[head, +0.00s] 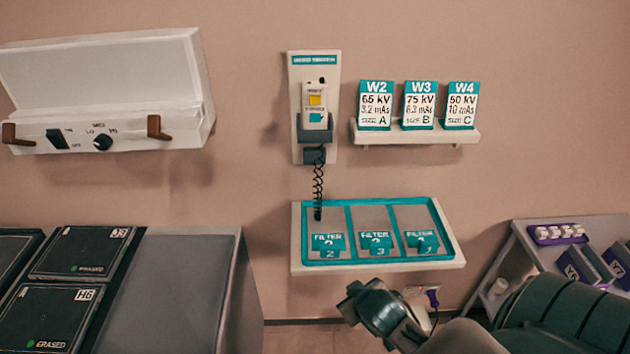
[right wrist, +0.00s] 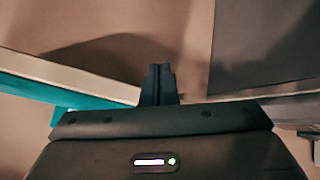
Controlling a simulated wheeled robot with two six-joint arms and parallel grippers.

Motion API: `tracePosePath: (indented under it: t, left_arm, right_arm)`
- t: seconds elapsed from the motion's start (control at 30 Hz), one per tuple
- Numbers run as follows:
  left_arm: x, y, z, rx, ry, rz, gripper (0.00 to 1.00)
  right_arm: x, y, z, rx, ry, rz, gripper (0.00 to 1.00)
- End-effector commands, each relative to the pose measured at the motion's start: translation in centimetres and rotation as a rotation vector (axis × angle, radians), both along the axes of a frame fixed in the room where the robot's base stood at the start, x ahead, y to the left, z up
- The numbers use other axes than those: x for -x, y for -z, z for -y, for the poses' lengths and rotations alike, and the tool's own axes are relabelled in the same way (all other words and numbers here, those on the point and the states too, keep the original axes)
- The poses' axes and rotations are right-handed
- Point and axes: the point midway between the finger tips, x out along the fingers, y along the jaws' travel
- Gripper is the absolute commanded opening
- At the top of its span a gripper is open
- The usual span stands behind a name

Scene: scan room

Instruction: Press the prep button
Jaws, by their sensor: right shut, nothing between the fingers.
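A pale handset (head: 315,105) sits upright in a dark holder on a white wall plate (head: 299,80). The lettering is too small to read, so I cannot tell which is the prep button. A black coiled cord hangs from the holder. My right gripper (head: 352,300) is below the filter tray, well below the handset, and touches neither. In the right wrist view its fingers (right wrist: 158,84) are together and empty. My left gripper is not in view.
The teal-lined filter tray (head: 298,240) juts from the wall between my right gripper and the handset. A card shelf (head: 420,137) is right of the handset, a white open-lidded box (head: 180,125) left. A grey cabinet (head: 185,280) stands lower left, a shelf unit (head: 515,260) lower right.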

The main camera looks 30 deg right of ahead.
Motion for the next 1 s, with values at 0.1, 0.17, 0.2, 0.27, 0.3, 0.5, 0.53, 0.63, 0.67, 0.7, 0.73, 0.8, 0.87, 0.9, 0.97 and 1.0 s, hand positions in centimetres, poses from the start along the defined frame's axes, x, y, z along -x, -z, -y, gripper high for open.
tracePosePath:
  t: [0.1, 0.17, 0.2, 0.27, 0.3, 0.5, 0.53, 0.63, 0.67, 0.7, 0.73, 0.8, 0.87, 0.9, 0.97, 1.0]
  left_arm:
    - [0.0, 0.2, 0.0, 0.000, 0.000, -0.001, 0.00]
    - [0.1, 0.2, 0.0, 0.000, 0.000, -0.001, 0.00]
    - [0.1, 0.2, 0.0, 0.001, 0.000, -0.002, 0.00]
    - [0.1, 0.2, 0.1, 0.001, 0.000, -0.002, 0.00]
    - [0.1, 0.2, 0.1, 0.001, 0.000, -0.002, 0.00]
    - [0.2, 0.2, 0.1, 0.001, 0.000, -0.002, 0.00]
    - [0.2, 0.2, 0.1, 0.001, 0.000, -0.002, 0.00]
    - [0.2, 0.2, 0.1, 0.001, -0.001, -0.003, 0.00]
    - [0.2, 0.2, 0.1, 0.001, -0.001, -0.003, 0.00]
    - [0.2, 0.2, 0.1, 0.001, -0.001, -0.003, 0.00]
    - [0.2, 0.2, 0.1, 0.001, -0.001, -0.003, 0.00]
    - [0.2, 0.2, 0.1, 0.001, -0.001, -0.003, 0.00]
    - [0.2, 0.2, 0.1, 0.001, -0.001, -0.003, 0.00]
    - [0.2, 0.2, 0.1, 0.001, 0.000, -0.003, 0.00]
    - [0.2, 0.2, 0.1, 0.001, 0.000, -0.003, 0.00]
    - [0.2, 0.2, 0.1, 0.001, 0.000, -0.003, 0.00]
  right_arm:
    - [-3.3, -7.8, 1.2, 0.055, -0.017, 0.208, 0.00]
    - [-5.4, -11.3, 1.9, 0.080, -0.033, 0.330, 0.00]
    - [-6.8, -13.7, 2.3, 0.098, -0.049, 0.414, 0.00]
    - [-8.9, -17.4, 2.8, 0.119, -0.084, 0.546, 0.00]
    - [-10.1, -19.9, 2.9, 0.132, -0.114, 0.632, 0.00]
    - [-13.8, -30.9, 2.0, 0.172, -0.314, 0.982, 0.00]
    - [-14.0, -32.2, 1.7, 0.176, -0.344, 1.018, 0.00]
    - [-14.3, -35.4, 0.8, 0.182, -0.435, 1.109, 0.00]
    - [-14.4, -36.0, 0.6, 0.184, -0.455, 1.126, 0.00]
    - [-14.4, -36.7, 0.4, 0.183, -0.477, 1.144, 0.00]
    - [-14.4, -37.1, 0.2, 0.184, -0.493, 1.155, 0.00]
    - [-14.4, -37.7, 0.0, 0.184, -0.511, 1.169, 0.00]
    - [-14.3, -37.8, -0.1, 0.183, -0.516, 1.173, 0.00]
    - [-14.3, -37.8, -0.1, 0.182, -0.517, 1.174, 0.00]
    - [-14.4, -37.8, -0.1, 0.182, -0.517, 1.173, 0.00]
    - [-14.3, -37.7, -0.1, 0.182, -0.515, 1.172, 0.00]
